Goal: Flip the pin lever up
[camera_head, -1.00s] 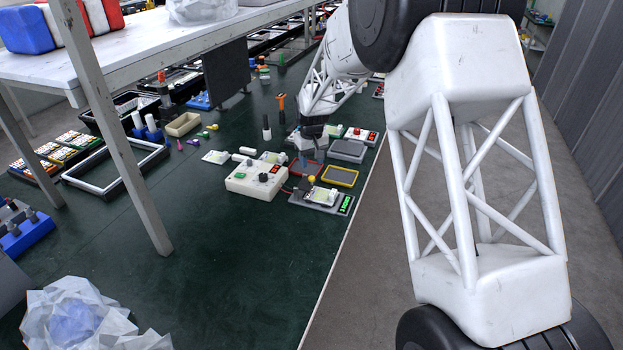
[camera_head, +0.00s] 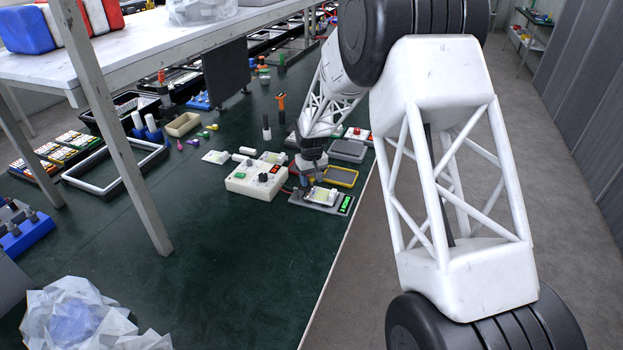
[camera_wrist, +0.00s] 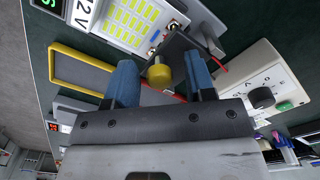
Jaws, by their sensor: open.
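A yellow round knob (camera_wrist: 159,74), which looks like the end of the pin lever, shows in the wrist view beside a floodlight panel. The panel has rows of yellow LEDs (camera_wrist: 136,17) and a 12V label. My gripper (camera_wrist: 160,66) is open, with one blue finger on each side of the knob; I cannot tell whether either touches it. The fixture's green display (camera_head: 346,204) is lit.
A white control box (camera_head: 254,181) with a black knob and green button stands just left of the fixture. A yellow-rimmed tray (camera_head: 350,184) lies right behind it, and a grey tray (camera_head: 348,150) farther back.

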